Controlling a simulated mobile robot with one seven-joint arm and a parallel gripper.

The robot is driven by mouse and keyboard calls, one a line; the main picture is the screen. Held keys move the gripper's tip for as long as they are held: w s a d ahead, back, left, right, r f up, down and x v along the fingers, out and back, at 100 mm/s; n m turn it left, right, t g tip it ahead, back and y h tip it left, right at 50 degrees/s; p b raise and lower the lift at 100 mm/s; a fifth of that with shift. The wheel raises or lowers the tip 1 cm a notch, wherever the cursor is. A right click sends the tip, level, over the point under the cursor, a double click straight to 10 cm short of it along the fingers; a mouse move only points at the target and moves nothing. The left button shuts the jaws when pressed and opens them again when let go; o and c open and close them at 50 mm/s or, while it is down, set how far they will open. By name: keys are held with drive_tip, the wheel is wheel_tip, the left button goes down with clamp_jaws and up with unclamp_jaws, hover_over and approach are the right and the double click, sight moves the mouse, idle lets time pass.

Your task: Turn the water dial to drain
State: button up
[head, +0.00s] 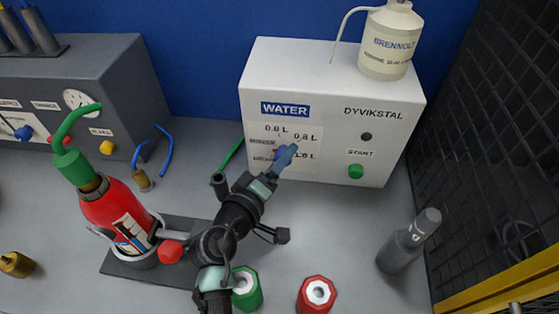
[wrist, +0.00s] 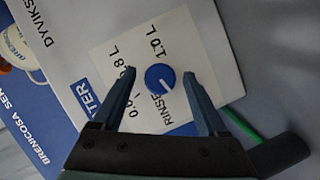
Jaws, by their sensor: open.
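The water dial (wrist: 160,77) is a round blue knob on a white label panel, seen in the wrist view. Its short white mark points down and slightly right, toward the RINSE print. The 0.6 L, 0.8 L and 1.0 L prints are around it; I cannot read a drain print. My gripper (wrist: 159,74) is open, one finger on each side of the knob, with visible gaps; I cannot tell its depth. In the head view my gripper (head: 286,156) is at the WATER panel of the white machine (head: 330,70) and hides the knob.
A green START button (head: 356,171) is right of the panel. A white bottle (head: 390,42) stands on the machine. Green (head: 247,287) and red (head: 316,295) caps and a grey cylinder (head: 408,242) are in front.

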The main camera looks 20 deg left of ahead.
wheel_tip(320, 180, up, 9)
drive_tip(key=shift+d+r+p, duration=0.15)
drive_tip(key=shift+r+p, duration=0.05)
drive_tip(key=shift+p, duration=0.4)
drive_tip(key=shift+r, duration=0.35)
drive_tip(key=shift+s+p, duration=0.1)
drive_tip(key=shift+p, duration=0.45)
